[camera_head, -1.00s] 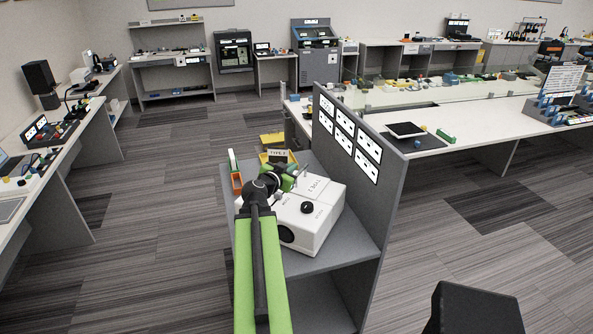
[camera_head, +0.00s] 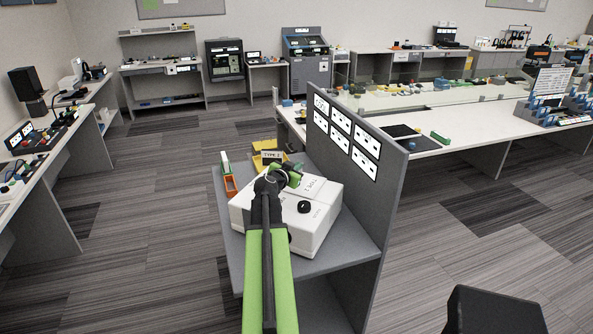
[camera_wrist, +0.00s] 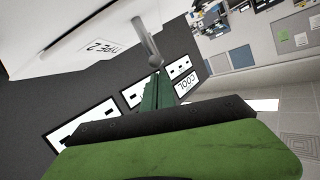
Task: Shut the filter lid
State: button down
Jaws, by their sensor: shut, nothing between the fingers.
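A white box-shaped unit (camera_head: 323,218) with a round black knob (camera_head: 304,207) sits on a grey shelf. Its top has a seam and small lettering. I cannot tell from the head view how far its lid stands open. My gripper (camera_head: 292,174) is at the unit's far side, and my wrist hides part of the unit there. In the wrist view my green gripper (camera_wrist: 155,92) is shut and empty. A white panel (camera_wrist: 60,55) lettered "TYPE 2" shows at the upper left, and a metal rod or lever (camera_wrist: 147,42) stands just ahead of the jaws.
A grey upright panel (camera_head: 350,150) with white cards borders the shelf on the right. A yellow bin (camera_head: 263,163) and an orange holder (camera_head: 231,186) lie behind and left of the unit. A long white table (camera_head: 455,132) stands to the right. Open carpet lies left.

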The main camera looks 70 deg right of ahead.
jog(key=shift+w+a, duration=0.15)
jog(key=shift+w, duration=0.05)
dwell(0.3)
jog(key=shift+s+r+p, duration=0.1)
jog(key=shift+r+p, duration=0.55)
jog(key=shift+p, duration=0.15)
jog(key=r+p+v, duration=0.2)
jog(key=p+v, duration=0.3)
jog(key=v, duration=0.5)
jog(key=shift+s+r, duration=0.3)
